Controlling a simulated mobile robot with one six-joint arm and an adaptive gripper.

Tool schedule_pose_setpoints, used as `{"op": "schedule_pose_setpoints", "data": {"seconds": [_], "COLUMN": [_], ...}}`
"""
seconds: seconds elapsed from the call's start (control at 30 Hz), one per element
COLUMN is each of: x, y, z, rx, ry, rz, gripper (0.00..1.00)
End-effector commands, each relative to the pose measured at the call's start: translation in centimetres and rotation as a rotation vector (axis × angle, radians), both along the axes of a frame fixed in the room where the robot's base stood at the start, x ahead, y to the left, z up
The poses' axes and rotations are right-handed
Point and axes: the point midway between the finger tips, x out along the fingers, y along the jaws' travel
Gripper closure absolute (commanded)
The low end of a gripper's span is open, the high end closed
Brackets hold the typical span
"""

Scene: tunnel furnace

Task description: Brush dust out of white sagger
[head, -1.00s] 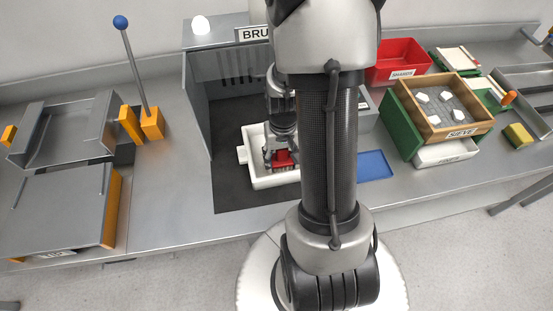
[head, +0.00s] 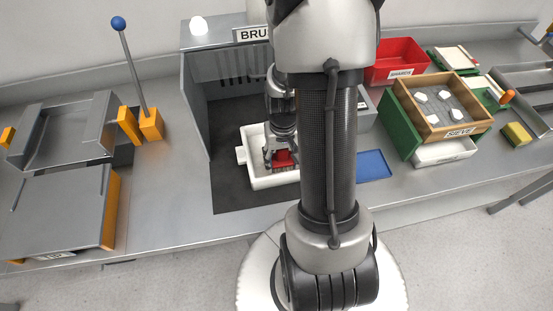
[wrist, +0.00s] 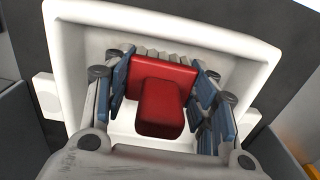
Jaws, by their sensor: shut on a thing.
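The white sagger (head: 254,165) sits on the dark floor of the grey brushing booth, partly hidden behind my arm in the head view. It also shows in the wrist view (wrist: 70,60), its rim around my gripper. My gripper (head: 281,158) points down into the sagger. In the wrist view my gripper (wrist: 165,95) is shut on a red brush (wrist: 162,82), with its blue-padded fingers on both sides of the red handle. Pale bristles show at the brush's far edge, inside the sagger. I cannot make out dust in the sagger.
The booth's grey wall (head: 196,105) stands left of the sagger. A blue mat (head: 374,165) lies to the right. Farther right are a red bin (head: 398,62), a wooden sieve box (head: 462,128) with white pieces, and a yellow block (head: 517,134). A lever (head: 134,65) stands left.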

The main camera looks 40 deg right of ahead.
Motion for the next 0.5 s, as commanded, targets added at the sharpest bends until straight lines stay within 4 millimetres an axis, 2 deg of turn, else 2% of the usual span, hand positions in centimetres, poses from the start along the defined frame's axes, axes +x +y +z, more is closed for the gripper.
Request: {"op": "schedule_pose_setpoints", "data": {"seconds": [0.17, 0.5], "x": [0.3, 1.6], "y": [0.4, 2.7], "z": [0.0, -0.3], "rx": [-0.001, 0.000], "ry": [-0.001, 0.000], "rz": [0.003, 0.002], "gripper": [0.67, 0.67]}}
